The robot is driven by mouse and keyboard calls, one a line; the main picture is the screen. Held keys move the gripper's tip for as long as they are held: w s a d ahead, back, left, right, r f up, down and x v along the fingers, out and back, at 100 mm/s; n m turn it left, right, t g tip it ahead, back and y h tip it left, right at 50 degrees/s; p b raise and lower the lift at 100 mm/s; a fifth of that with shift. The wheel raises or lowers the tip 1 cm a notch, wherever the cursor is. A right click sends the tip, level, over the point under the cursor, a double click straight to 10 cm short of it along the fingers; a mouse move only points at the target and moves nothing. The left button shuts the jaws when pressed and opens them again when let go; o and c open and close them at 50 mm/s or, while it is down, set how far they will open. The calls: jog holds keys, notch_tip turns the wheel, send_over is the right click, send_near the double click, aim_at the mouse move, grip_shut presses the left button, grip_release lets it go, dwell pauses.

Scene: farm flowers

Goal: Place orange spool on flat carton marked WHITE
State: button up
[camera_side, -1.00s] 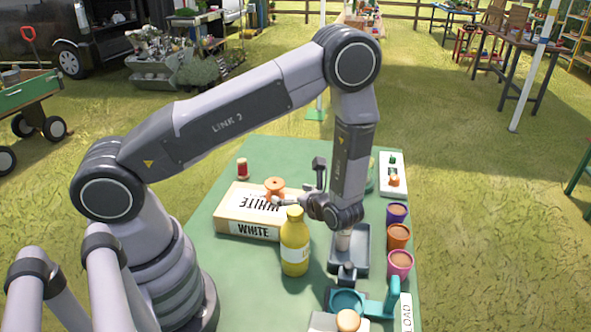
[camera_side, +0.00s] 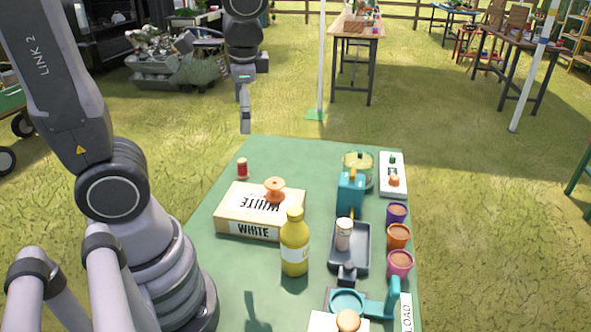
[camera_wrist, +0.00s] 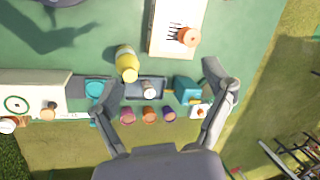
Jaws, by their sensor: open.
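The orange spool (camera_side: 275,187) sits upright on top of the flat carton marked WHITE (camera_side: 232,203), near the carton's far right part. In the wrist view the spool (camera_wrist: 189,37) also rests on the carton (camera_wrist: 160,42), near its right edge. My gripper (camera_side: 245,122) is raised high beyond the table's far edge, well apart from the spool. In the wrist view my gripper (camera_wrist: 160,88) has its two fingers spread wide with nothing held between them.
A yellow bottle (camera_side: 294,245) stands just in front of the carton. A red spool (camera_side: 242,168) stands behind it.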

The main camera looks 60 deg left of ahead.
jog(key=s+d+r+n+t+h, duration=0.3)
jog(key=s+r+t, duration=0.2)
jog(key=s, duration=0.1)
jog(key=shift+s+d+r+n, duration=0.2)
jog(key=shift+s+n, duration=0.1)
jog(key=shift+n, duration=0.1)
